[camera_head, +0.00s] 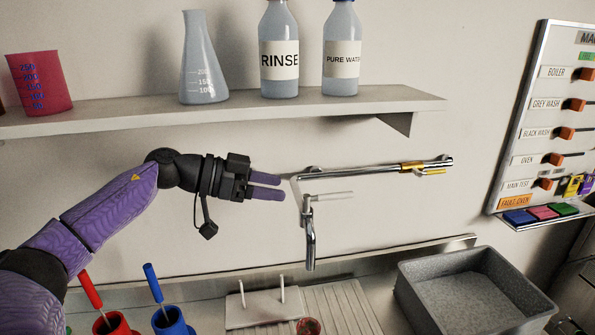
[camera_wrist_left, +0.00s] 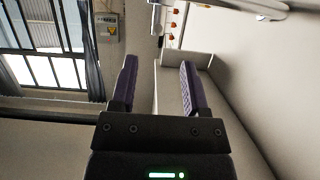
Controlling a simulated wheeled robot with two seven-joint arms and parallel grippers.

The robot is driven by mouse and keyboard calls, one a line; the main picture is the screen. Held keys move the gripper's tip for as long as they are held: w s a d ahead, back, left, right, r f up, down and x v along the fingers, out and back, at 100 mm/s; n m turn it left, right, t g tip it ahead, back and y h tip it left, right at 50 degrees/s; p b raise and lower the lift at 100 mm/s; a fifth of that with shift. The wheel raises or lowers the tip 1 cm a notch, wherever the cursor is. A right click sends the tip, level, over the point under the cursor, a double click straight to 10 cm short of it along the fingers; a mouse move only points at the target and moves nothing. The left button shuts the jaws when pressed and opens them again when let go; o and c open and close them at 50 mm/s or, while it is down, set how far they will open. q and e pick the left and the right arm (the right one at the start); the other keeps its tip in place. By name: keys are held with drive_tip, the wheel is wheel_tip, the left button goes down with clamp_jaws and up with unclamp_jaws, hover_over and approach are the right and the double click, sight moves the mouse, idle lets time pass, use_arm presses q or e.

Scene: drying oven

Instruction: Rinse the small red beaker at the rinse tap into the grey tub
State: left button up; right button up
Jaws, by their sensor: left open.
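The small red beaker (camera_head: 309,327) is at the bottom edge of the head view, cut off by the frame, beside the ribbed drainboard. The chrome rinse tap (camera_head: 310,240) hangs from the wall, its long pipe running right to a yellow-marked fitting. The grey tub (camera_head: 405,288) stands at the lower right, right of the tap spout. My left gripper (camera_head: 284,187) is open and empty just left of the tap, below the shelf. In the left wrist view its two purple fingers (camera_wrist_left: 158,85) are apart with nothing between them. My right gripper is not in view.
A wall shelf (camera_head: 250,108) above holds a larger red beaker (camera_head: 40,85), a flask (camera_head: 202,65), a RINSE bottle (camera_head: 279,50) and a PURE WATER bottle (camera_head: 342,50). Red (camera_head: 115,325) and blue (camera_head: 172,322) containers with sticks stand lower left. A labelled board (camera_head: 545,110) hangs right.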

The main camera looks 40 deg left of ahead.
sight(323, 195)
use_arm(q)
drive_tip(key=p+x, duration=0.1)
drive_tip(key=x, duration=0.7)
drive_tip(key=shift+w+d, duration=0.1)
drive_tip(key=shift+d, duration=0.3)
drive_tip(key=shift+w+d+f, duration=0.2)
drive_tip(key=shift+w+d, duration=0.15)
clamp_jaws()
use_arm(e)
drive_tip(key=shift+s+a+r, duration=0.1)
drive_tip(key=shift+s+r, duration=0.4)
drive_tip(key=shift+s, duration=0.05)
